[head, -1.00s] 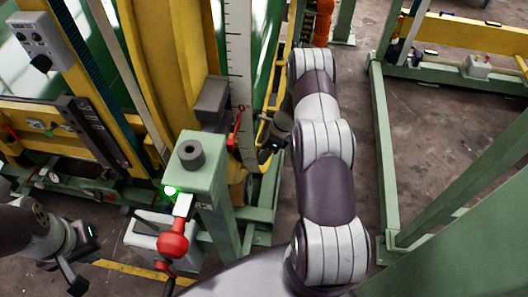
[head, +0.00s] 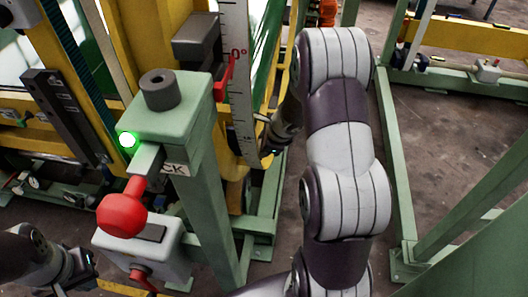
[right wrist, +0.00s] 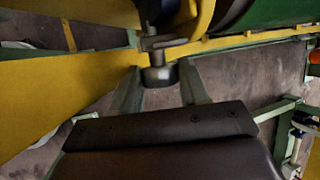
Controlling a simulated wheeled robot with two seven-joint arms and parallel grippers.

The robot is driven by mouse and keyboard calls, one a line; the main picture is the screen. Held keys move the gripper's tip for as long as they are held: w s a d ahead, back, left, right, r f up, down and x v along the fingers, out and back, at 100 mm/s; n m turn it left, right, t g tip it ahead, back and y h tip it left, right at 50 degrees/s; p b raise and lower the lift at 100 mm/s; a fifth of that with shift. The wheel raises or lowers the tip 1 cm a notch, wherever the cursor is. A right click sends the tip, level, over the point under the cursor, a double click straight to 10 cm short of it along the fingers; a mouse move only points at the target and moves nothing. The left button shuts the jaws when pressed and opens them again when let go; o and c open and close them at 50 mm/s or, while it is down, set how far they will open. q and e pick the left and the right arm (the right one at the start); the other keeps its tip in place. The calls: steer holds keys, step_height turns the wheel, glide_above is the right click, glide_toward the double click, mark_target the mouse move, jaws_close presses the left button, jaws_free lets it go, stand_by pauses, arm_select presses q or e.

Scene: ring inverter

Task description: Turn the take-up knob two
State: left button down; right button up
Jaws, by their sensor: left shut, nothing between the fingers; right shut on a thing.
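The take-up knob (right wrist: 158,77) is a dark round knob on a short shaft by a yellow beam in the right wrist view. My right gripper (right wrist: 160,88) is shut on it, one finger on each side. In the head view my right arm reaches to the yellow frame, and its gripper (head: 268,142) is small and partly hidden there; I cannot make out the knob in that view.
A green post (head: 200,185) with a black cap, a lit green lamp (head: 128,139) and a red-ball lever (head: 122,212) stands between my arms. A grey box (head: 140,240) is beside it. A white scale (head: 237,80) with a red pointer stands behind. Open floor (head: 450,150) lies right.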

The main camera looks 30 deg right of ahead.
stand_by(0.3)
steer(key=o, duration=1.1)
steer(key=shift+c, duration=0.2)
steer(key=p+v, duration=0.5)
steer(key=v, duration=0.7)
steer(key=shift+s+r+p, duration=0.2)
steer(key=shift+r+p, duration=0.1)
steer(key=shift+r, duration=0.05)
steer(key=shift+a, duration=0.1)
